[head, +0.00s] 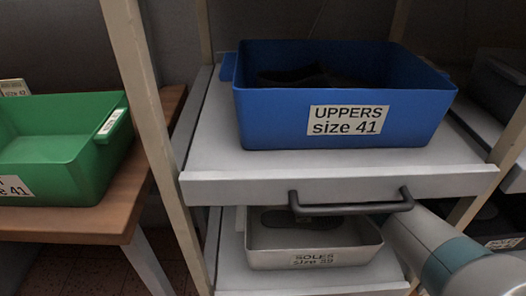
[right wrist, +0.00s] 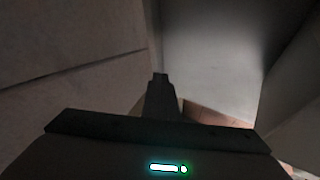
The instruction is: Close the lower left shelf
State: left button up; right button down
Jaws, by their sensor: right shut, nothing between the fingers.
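The lower shelf (head: 350,285) is a pale board under the upper shelf, bearing a grey box (head: 262,262) labelled "SOLES size 39". The upper shelf (head: 240,188) is pulled out above it and hides its rear part. My right arm comes in from the lower right in the head view and reaches in beside the grey box, below the upper shelf's dark handle (head: 350,207); its gripper is hidden there. In the right wrist view my right gripper (right wrist: 160,78) is shut and empty, near pale panels. Its contact with the shelf cannot be told. My left gripper is not in view.
A blue box (head: 270,120) labelled "UPPERS size 41" stands on the upper shelf. Beige posts (head: 150,110) frame the rack. At left, a green box (head: 60,150) stands on a wooden table (head: 125,210). More shelves and dark boxes (head: 500,85) are at right.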

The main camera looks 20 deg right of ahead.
jog(key=shift+p+v, duration=0.35)
jog(key=shift+v, duration=2.45)
jog(key=shift+s+a+f, duration=0.1)
jog(key=shift+s+a, duration=0.05)
